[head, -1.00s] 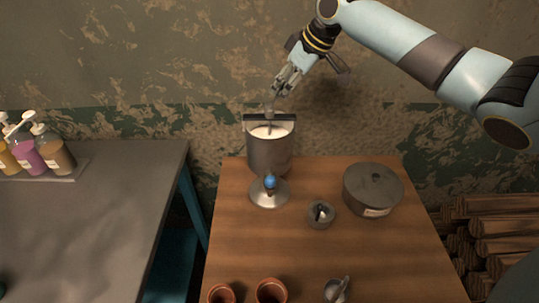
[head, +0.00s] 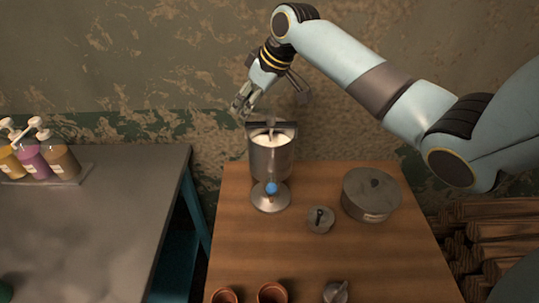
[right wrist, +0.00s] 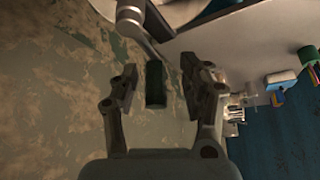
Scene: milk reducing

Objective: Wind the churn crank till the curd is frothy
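The churn (head: 270,160) is a grey metal can on a round foot at the back of the wooden table. White curd (head: 270,140) shows in its open top, under a dark crossbar with a short metal shaft. My right gripper (head: 240,108) is up and left of the churn's rim in the head view. In the right wrist view its fingers (right wrist: 157,88) are open, with a dark green crank handle (right wrist: 155,84) between them and gaps at both sides. The metal crank arm (right wrist: 139,34) runs from the handle toward the churn. My left gripper is not in view.
A lidded grey pot (head: 371,196) and a small grey container (head: 320,219) stand right of the churn. Clay cups (head: 271,293) stand at the table's front. Pump bottles (head: 60,162) stand on the left counter (head: 90,240). The peeling wall is close behind.

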